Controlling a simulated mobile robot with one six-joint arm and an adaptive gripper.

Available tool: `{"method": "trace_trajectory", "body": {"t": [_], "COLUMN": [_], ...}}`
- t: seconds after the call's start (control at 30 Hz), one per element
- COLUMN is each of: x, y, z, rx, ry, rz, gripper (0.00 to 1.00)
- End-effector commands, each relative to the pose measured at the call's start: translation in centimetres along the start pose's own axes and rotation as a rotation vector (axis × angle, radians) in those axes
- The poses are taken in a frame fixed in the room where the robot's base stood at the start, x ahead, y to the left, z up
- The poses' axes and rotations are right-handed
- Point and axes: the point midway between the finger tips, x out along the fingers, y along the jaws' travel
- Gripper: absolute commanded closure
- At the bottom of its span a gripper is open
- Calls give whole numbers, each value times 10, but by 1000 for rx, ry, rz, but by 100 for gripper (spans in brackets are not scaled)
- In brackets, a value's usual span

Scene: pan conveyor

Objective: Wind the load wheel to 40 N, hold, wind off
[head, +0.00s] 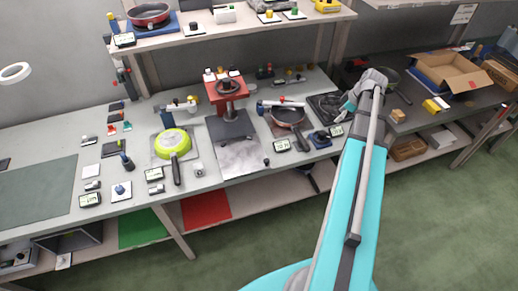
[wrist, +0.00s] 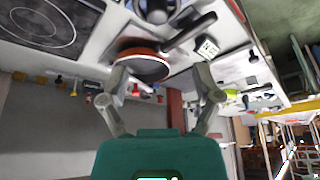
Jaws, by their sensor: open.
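The load wheel (head: 228,87) is a dark handwheel on top of a red press-like stand (head: 229,101) with a grey base plate, near the middle of the bench. My gripper (head: 350,105) is at the right part of the bench, well to the right of the wheel and apart from it. In the wrist view my gripper (wrist: 162,95) has its two fingers spread wide with nothing held between them. A red upright part shows beyond the fingers there; I cannot tell whether it is the stand. The displays are too small to read.
A red-brown pan (head: 288,117) lies between my gripper and the stand, and it also shows in the wrist view (wrist: 142,66). A green pan (head: 173,142) is left of the stand. A shelf (head: 240,28) runs above the back. An open carton (head: 450,72) stands right.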

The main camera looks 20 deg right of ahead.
Motion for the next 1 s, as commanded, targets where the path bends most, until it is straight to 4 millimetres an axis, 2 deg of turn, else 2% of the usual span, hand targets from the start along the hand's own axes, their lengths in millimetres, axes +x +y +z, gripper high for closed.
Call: {"method": "trace_trajectory", "body": {"t": [0.1, 1.0], "x": [13, 72], "y": [-12, -91], "z": [-12, -89], "rx": [24, 235], "ry": [-15, -134], "rz": [-11, -43], "gripper": [18, 18]}}
